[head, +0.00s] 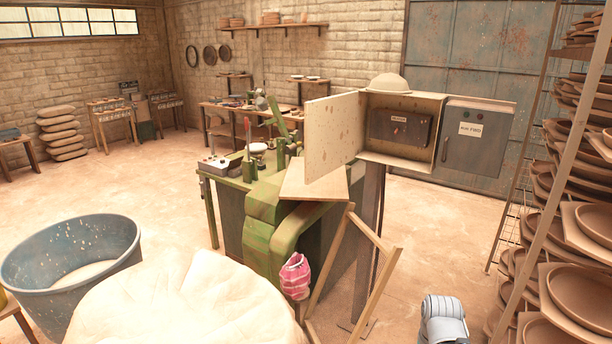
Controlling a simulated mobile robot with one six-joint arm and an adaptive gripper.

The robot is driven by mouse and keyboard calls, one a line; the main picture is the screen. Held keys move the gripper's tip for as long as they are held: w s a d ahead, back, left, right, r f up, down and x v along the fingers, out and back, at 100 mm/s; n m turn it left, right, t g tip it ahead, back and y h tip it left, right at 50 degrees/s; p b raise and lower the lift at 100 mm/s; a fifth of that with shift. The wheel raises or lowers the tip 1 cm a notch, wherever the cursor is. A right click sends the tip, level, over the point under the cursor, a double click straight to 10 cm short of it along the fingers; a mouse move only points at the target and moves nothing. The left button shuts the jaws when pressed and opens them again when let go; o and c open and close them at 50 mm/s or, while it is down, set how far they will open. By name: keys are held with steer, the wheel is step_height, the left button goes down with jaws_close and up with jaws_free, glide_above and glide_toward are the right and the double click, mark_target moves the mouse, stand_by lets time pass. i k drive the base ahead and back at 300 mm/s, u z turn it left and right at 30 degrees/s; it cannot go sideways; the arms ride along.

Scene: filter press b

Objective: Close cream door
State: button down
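The cream door (333,131) stands open in the head view. It is a speckled flat panel swung out to the left of the cream box (439,137) on a dark post (370,235). The box is open at the front, and a dark switch unit (400,130) with a small label shows inside it. The door's edge nearest the box seems to be its hinge side; the hinges are too small to make out. A grey-white rounded part at the bottom right looks like part of my arm. My gripper's fingers do not show.
A grey door or panel (476,141) with a label sits right of the box. A hat (388,83) rests on top. A rack of bowls (560,230) fills the right side.

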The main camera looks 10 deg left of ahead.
mark_target(331, 121)
steer(key=z, duration=0.05)
steer(key=i, duration=1)
steer(key=u, duration=0.05)
